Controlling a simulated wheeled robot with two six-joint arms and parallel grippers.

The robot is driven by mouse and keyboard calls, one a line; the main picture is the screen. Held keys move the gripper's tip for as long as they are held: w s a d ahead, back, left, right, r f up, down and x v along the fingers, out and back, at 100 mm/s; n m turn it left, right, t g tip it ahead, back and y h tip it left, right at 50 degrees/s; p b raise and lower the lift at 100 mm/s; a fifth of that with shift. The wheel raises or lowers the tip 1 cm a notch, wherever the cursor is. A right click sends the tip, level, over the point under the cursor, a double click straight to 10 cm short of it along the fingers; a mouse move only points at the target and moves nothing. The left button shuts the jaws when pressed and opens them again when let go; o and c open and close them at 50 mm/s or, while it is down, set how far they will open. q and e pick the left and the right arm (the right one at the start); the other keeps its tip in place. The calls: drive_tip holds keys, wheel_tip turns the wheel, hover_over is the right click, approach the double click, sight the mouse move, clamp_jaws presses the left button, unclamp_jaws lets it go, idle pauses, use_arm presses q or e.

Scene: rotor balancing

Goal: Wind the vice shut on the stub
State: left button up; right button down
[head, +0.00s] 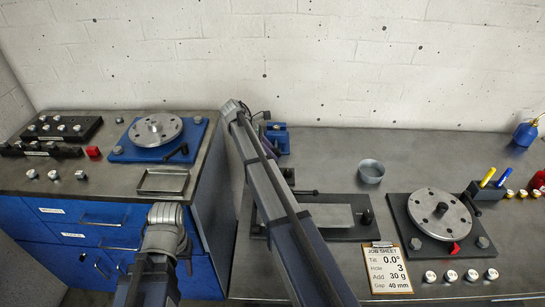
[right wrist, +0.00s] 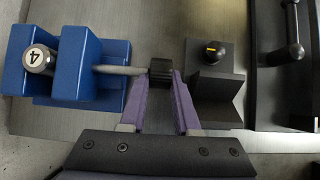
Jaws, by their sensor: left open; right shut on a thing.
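The blue vice (right wrist: 80,65) fills the left of the right wrist view and stands at the back of the bench in the head view (head: 278,137). The stub (right wrist: 38,57), a metal cylinder with a 4 on its end, sits between its blue jaws. I cannot tell whether both jaws touch it. A grey screw runs from the vice to a dark ribbed knob (right wrist: 161,72). My right gripper (right wrist: 160,80) is shut on this knob with purple fingers. My left gripper (head: 186,262) is low at left in the head view, open and away from the vice; its fingers are hard to make out.
A black V-block (right wrist: 215,85) stands just right of the knob. The bench also holds a grey cup (head: 370,171), a job sheet (head: 390,268) and a rotor (head: 438,212). A second rotor (head: 156,130) and a metal tray (head: 162,182) stand on the left cabinet.

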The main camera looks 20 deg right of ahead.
drive_tip(key=shift+s+a+f+g+h+b, duration=0.35)
drive_tip(key=shift+h+b, duration=0.25)
drive_tip(key=shift+b, duration=0.25)
drive_tip(key=shift+s+r, duration=0.1)
drive_tip(key=shift+r, duration=0.05)
idle(0.6)
drive_tip(key=c, duration=0.6)
unclamp_jaws()
drive_tip(key=shift+d+r, duration=0.1)
drive_tip(key=shift+c, duration=0.2)
